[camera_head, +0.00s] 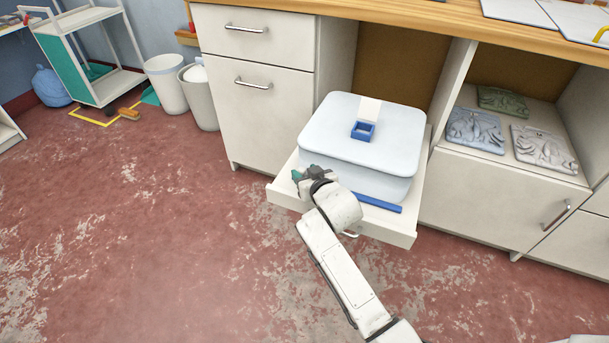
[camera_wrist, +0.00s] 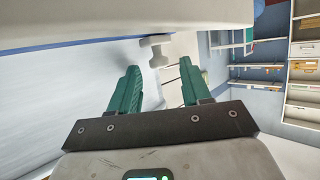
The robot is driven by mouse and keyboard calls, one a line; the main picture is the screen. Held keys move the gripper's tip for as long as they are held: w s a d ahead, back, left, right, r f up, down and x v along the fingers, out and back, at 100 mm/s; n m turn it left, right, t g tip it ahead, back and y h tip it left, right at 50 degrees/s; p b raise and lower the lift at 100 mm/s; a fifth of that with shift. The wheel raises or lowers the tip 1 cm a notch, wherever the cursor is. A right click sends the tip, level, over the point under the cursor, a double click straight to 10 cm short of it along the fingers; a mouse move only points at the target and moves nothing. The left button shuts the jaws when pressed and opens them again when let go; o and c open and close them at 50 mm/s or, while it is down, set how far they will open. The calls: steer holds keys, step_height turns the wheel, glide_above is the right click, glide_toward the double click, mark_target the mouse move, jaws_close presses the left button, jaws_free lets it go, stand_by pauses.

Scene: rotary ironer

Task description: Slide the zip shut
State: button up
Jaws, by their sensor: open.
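A pale blue, rounded case (camera_head: 362,132) lies on a pulled-out white shelf (camera_head: 402,232). My gripper (camera_head: 297,175) is at the case's left front corner, its teal fingers partly hidden by my wrist. In the wrist view, my gripper (camera_wrist: 158,64) is open, with its two green fingers apart. A thin blue strip (camera_wrist: 70,46) runs along the case's pale wall towards that piece. No zip teeth can be made out.
A blue open block (camera_head: 363,131) with a white tab sits on the lid. A blue bar (camera_head: 378,202) lies at the shelf's front. A cabinet (camera_head: 262,110) stands left of the shelf; relief tiles (camera_head: 474,130) lie right. The floor to the left is open.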

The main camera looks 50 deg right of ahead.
steer(key=shift+w+d+f, duration=0.2)
steer(key=shift+w+d, duration=0.05)
steer(key=shift+w, duration=0.25)
jaws_close()
stand_by(0.4)
